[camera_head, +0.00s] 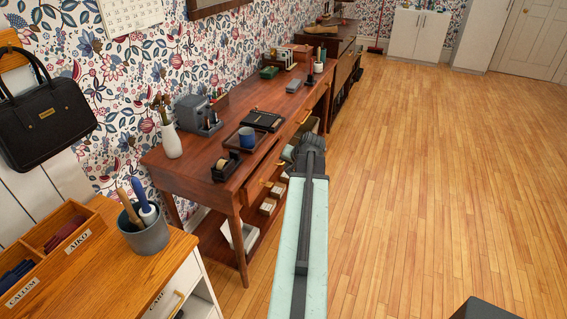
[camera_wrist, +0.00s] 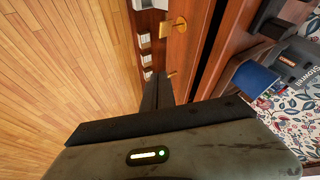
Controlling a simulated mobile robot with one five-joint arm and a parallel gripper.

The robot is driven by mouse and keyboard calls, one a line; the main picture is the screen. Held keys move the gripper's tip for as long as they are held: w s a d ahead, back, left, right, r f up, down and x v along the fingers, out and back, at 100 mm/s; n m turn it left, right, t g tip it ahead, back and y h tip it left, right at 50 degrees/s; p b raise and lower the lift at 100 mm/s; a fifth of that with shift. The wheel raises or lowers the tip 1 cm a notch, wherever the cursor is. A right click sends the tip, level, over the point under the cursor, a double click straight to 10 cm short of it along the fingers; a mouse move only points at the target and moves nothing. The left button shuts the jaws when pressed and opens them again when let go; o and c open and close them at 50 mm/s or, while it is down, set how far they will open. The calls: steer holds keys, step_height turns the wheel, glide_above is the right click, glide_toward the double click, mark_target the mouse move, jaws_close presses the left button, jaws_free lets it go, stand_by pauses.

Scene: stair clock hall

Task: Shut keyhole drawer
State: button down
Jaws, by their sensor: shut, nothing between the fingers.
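The wooden desk (camera_head: 216,190) stands along the wall, with brass-fitted drawer fronts facing the floor side. In the wrist view a reddish drawer front (camera_wrist: 188,50) carries a brass fitting (camera_wrist: 172,27), and another brass piece shows near my fingers. A dark gap (camera_wrist: 214,45) runs beside the front's top edge; I cannot tell how far the drawer stands out. Which front has the keyhole is too small to tell. My gripper (camera_wrist: 158,90) is shut and empty, close to the drawer front; contact is not clear. In the head view my arm hides part of the desk front.
White boxes (camera_head: 267,206) sit on the lower shelf. A cabinet with a grey pot (camera_head: 146,237) stands near left.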

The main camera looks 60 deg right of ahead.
mark_target(252, 193)
steer(key=w+a+m+t+y+b, duration=0.3)
steer(key=a+m+t+y+b, duration=0.35)
steer(key=a+m+b, duration=0.5)
steer(key=s+d+f+m+t+b, duration=0.4)
steer(key=s+f+m+b, duration=0.5)
steer(key=b, duration=0.9)
steer(key=shift+n+t, duration=0.45)
steer(key=shift+n, duration=0.2)
steer(key=w+a, duration=0.1)
steer(key=w, duration=0.3)
steer(key=w+a, duration=0.1)
steer(key=w, duration=0.3)
steer(key=w+a+f, duration=0.1)
steer(key=w, duration=0.3)
steer(key=shift+w+f, duration=0.1)
steer(key=shift+w, duration=0.15)
